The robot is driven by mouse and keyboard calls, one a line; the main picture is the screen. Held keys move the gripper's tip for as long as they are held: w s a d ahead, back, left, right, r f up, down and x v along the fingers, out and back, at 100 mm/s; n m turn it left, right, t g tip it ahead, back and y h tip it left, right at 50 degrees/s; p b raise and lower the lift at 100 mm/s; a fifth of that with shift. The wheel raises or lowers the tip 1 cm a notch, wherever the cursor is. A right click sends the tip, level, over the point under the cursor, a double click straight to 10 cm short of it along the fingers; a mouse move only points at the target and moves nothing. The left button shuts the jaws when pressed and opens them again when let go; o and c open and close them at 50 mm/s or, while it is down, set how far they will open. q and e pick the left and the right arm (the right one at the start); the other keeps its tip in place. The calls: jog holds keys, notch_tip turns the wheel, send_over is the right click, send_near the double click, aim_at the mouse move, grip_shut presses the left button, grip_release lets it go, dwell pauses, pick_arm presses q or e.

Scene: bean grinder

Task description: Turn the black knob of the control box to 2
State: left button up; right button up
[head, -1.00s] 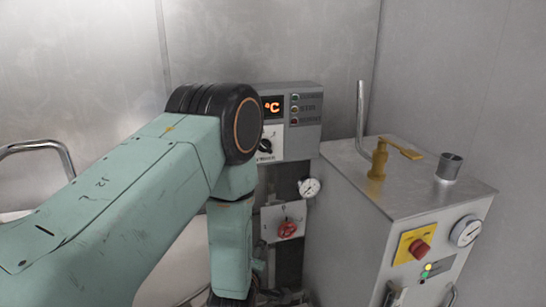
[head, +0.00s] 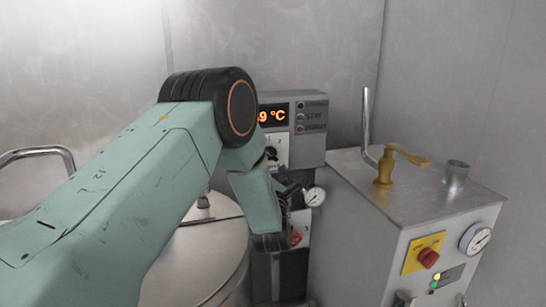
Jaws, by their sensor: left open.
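The grey control box (head: 312,145) is on the back wall, right of my left arm's elbow, with an orange temperature display and a column of coloured lamps. Its white dial panel (head: 283,148) sits below the display and is partly covered by my arm. The black knob (head: 271,153) shows only in part beside my arm, so I cannot read its setting. My left gripper (head: 292,187) is below the dial panel, apart from the knob, and is open. Its fingers are small and partly hidden by my forearm. My right gripper is out of view.
A round gauge (head: 314,196) is close right of my left gripper, and a red handwheel (head: 296,238) is below it. A metal cabinet (head: 350,225) with a yellow lever valve (head: 385,165) stands at right. A round steel vessel (head: 208,260) stands at lower left.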

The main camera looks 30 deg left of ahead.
aim_at(272, 158)
pick_arm(q)
jog(key=shift+w+a, duration=0.75)
jog(key=shift+w, duration=0.35)
jog(key=shift+w+a, duration=0.2)
jog(key=shift+s+r, duration=0.2)
jog(key=shift+r, duration=0.05)
jog(key=shift+s+d+r, duration=0.1)
jog(key=shift+d, duration=0.1)
jog(key=shift+w+a+f, duration=0.15)
jog(key=shift+w+f, duration=0.15)
jog(key=shift+w, duration=0.1)
jog(key=c, duration=0.4)
jog(key=shift+s+r, duration=0.1)
jog(key=shift+s, duration=0.1)
jog(key=c, duration=0.7)
jog(key=shift+c, duration=0.2)
